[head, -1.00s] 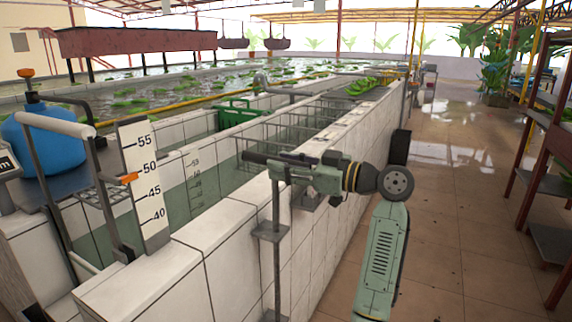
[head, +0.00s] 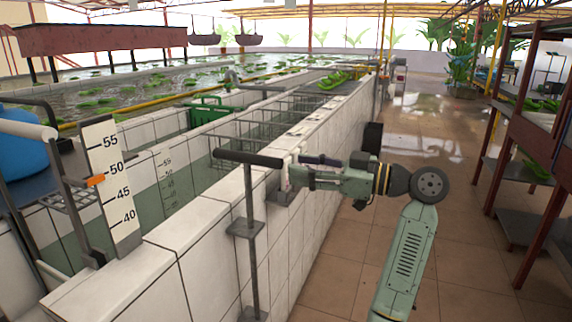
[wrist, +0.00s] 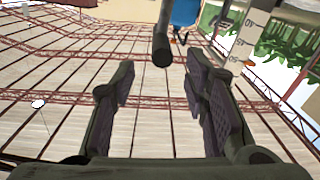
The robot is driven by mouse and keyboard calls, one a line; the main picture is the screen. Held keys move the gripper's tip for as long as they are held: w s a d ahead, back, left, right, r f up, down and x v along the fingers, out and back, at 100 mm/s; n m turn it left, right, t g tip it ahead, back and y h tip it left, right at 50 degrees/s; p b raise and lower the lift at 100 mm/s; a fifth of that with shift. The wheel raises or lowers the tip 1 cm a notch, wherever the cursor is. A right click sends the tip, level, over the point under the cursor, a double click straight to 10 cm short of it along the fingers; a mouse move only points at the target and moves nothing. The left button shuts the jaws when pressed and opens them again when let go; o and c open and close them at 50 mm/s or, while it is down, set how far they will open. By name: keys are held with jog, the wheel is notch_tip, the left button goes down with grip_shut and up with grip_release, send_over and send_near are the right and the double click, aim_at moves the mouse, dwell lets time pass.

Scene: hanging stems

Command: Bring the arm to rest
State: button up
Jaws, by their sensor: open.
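My gripper (head: 292,174) is at the left end of my pale green arm (head: 408,250), which is bent and held out over the tiled wall's right side. In the wrist view the two dark fingers (wrist: 158,78) stand wide apart with nothing between them. A dark T-shaped bar (head: 245,158) on an upright post is just left of the gripper. The bar's end (wrist: 162,52) shows in the wrist view ahead of the fingertips, apart from them. The exact gap cannot be told.
The white tiled wall (head: 207,258) of the tank runs beside my arm. Shelves (head: 535,140) stand at the right. The tiled floor (head: 470,225) between is clear.

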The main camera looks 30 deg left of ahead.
jog(key=shift+d, duration=0.35)
jog(key=shift+w, duration=0.1)
